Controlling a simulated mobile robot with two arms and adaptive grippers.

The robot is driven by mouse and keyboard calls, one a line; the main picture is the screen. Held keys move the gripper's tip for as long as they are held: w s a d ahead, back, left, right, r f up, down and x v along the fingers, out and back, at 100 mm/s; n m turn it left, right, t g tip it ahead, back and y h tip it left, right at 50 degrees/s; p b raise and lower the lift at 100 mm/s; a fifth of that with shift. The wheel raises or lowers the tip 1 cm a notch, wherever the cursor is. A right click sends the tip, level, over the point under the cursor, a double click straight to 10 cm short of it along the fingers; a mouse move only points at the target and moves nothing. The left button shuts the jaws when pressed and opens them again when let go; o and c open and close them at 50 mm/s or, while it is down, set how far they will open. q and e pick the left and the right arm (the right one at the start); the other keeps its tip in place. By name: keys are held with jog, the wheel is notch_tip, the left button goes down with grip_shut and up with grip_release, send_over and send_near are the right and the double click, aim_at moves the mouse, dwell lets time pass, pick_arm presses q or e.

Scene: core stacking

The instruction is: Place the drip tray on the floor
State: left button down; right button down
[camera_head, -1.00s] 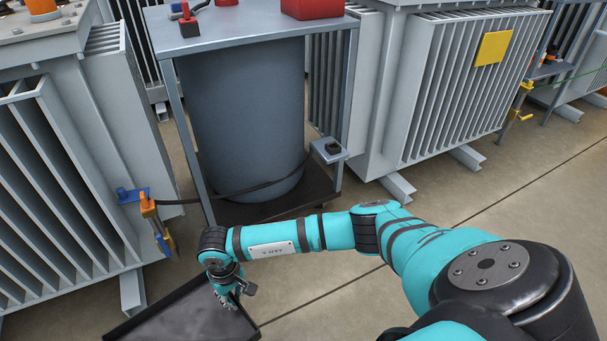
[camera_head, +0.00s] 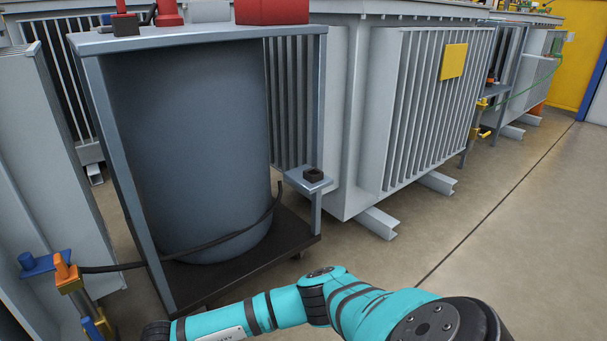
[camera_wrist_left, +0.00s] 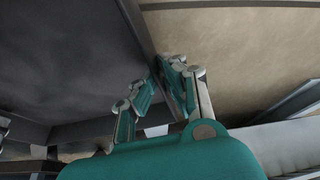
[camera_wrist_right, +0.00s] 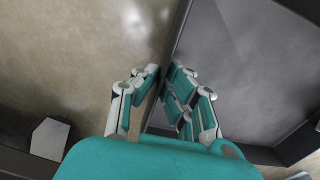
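The drip tray is a dark, shallow metal tray with a low rim, seen in the left wrist view (camera_wrist_left: 65,60) and in the right wrist view (camera_wrist_right: 240,75). My left gripper (camera_wrist_left: 158,66) has its fingers on both sides of the tray's rim and looks closed on it. My right gripper (camera_wrist_right: 163,70) likewise pinches a rim of the tray. Tan floor lies beyond the rim in both wrist views. The tray's height above the floor cannot be told. The head view shows only my right arm, not the grippers or tray.
A large grey drum (camera_head: 190,150) stands in a metal-framed stand with a dark base (camera_head: 230,268). A black hose (camera_head: 215,240) runs across it to an orange and blue fitting (camera_head: 68,275) at left. Grey finned transformers (camera_head: 425,120) stand behind. Open floor (camera_head: 510,250) lies at right.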

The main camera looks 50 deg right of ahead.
pick_arm(q)
jog(key=shift+r, duration=0.1)
pick_arm(e)
jog(key=shift+r, duration=0.1)
